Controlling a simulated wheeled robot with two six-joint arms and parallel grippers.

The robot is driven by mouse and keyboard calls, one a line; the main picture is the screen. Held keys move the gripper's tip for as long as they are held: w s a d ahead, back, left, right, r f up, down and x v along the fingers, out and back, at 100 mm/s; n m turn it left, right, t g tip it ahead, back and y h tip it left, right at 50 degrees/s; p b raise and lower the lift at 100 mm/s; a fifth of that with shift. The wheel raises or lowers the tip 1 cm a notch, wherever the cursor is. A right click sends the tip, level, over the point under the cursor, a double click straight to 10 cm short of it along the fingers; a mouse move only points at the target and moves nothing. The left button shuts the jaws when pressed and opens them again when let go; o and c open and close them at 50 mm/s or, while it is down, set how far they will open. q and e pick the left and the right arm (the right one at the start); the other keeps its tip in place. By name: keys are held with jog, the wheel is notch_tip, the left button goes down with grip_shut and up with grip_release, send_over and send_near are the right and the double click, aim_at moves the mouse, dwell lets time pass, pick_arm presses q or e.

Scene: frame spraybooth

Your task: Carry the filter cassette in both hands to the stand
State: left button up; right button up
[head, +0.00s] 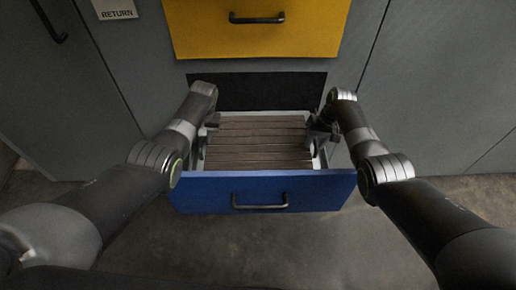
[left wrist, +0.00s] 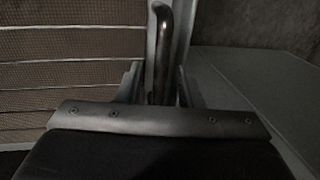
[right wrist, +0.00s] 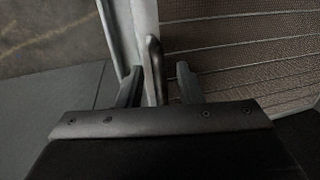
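The filter cassette (head: 258,143), with brown pleats in a light frame, lies in the open blue drawer (head: 192,192). My left gripper (head: 213,121) is at its left side, and my right gripper (head: 319,126) is at its right side. In the left wrist view, a dark curved handle (left wrist: 161,45) on the cassette's frame stands between my left fingers (left wrist: 157,85), which are open. In the right wrist view, another dark handle (right wrist: 154,62) stands between my right fingers (right wrist: 158,83), also open. The stand is not in view.
A yellow drawer (head: 255,38) with a black handle juts out above the dark opening behind the blue drawer. Grey cabinet fronts (head: 60,95) flank it, and a RETURN label (head: 115,10) is at upper left. Bare floor (head: 260,245) lies in front.

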pick_arm(q)
jog(key=shift+f, duration=0.3)
pick_arm(e)
jog(key=shift+f, duration=0.3)
pick_arm(q)
grip_shut()
pick_arm(e)
grip_shut()
dwell(0.8)
pick_arm(q)
jog(key=shift+w+r, duration=0.15)
jog(key=shift+w, duration=0.05)
pick_arm(e)
jog(key=shift+w+a+r, duration=0.1)
jog(key=shift+w+r, duration=0.05)
